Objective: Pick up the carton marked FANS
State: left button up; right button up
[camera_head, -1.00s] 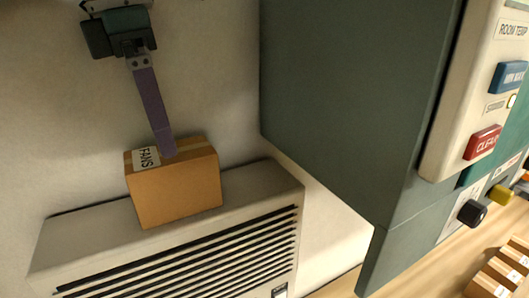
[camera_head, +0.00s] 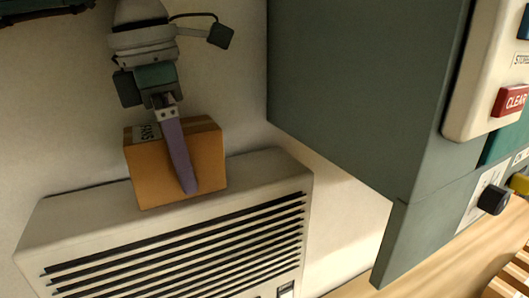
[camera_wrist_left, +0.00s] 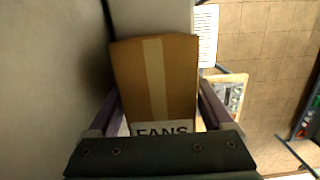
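The brown carton (camera_head: 147,178) marked FANS stands on top of the pale louvred unit (camera_head: 75,215) in the head view. Its tape strip and FANS label face up in the left wrist view (camera_wrist_left: 155,80). My left gripper (camera_head: 182,165) is over the carton, with one purple finger in front of its near face; the other finger is hidden behind it. In the left wrist view the fingers lie on either side of the carton, with narrow gaps near the label end. The gripper looks open around it. My right gripper is not in view.
A large grey-green cabinet (camera_head: 345,90) stands close to the right of the carton. A pale panel with a red CLEAR button (camera_head: 510,100) is on its right. A wall is behind the carton. A wooden surface (camera_head: 440,255) lies at lower right.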

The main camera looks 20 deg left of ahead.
pick_arm(q)
grip_shut()
dwell(0.5)
jog(key=shift+r, duration=0.1)
